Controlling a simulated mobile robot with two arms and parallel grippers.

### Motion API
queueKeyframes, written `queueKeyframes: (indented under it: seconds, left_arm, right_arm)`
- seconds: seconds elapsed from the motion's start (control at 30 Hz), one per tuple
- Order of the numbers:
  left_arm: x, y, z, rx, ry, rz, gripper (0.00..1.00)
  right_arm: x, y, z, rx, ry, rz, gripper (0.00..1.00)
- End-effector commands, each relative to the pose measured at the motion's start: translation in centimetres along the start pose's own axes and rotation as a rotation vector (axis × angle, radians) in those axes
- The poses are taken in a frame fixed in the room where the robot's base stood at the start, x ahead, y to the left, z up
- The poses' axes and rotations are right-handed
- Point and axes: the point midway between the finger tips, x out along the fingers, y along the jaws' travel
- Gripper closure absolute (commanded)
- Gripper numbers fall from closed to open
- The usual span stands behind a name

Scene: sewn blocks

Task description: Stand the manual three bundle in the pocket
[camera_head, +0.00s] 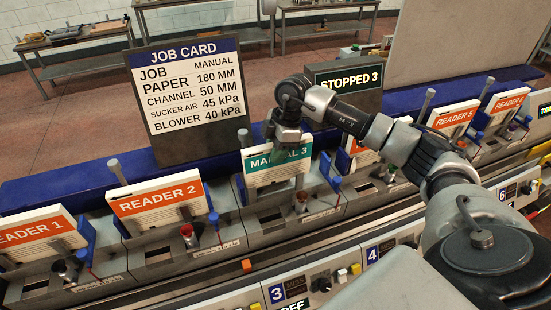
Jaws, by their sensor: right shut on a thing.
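The manual three bundle (264,169), a white block with a teal "MANUAL 3" label, stands nearly upright, slightly tilted, at the third pocket (240,190). Blue side guides flank it. My right gripper (289,140) is above it and shut on its top right part. I cannot tell whether the bundle's bottom rests on the pocket floor. My left gripper is not in view.
Orange-labelled bundles, Reader 1 (38,238), Reader 2 (157,203) and Reader 5 (453,118), stand in neighbouring pockets. The job card (190,92) and the "STOPPED 3" sign (348,78) rise behind. Thin posts and small knobs stand along the row.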

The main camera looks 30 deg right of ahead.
Motion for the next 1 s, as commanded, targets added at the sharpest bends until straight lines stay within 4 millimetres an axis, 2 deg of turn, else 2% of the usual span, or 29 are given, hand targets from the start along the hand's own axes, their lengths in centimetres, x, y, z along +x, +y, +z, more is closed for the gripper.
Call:
queueKeyframes:
  seconds: [0.13,0.33,0.7,0.73,0.87,1.0]
  left_arm:
    - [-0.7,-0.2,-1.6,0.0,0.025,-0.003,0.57]
    - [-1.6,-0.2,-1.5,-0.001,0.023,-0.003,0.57]
    - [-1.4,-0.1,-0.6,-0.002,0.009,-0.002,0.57]
    - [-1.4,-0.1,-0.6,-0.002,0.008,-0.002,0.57]
    - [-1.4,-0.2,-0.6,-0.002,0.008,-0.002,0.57]
    - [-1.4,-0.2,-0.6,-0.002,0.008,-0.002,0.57]
  right_arm:
    - [1.1,-0.2,0.1,0.001,0.0,-0.002,1.0]
    - [3.6,-0.1,0.8,0.001,0.0,0.001,1.0]
    - [4.2,-0.1,1.0,-0.001,0.0,0.003,1.0]
    - [4.2,-0.1,1.0,-0.001,-0.001,0.001,0.74]
    - [4.2,-0.1,1.0,-0.001,-0.001,0.001,0.54]
    - [4.2,-0.1,1.0,-0.001,-0.001,0.001,0.51]
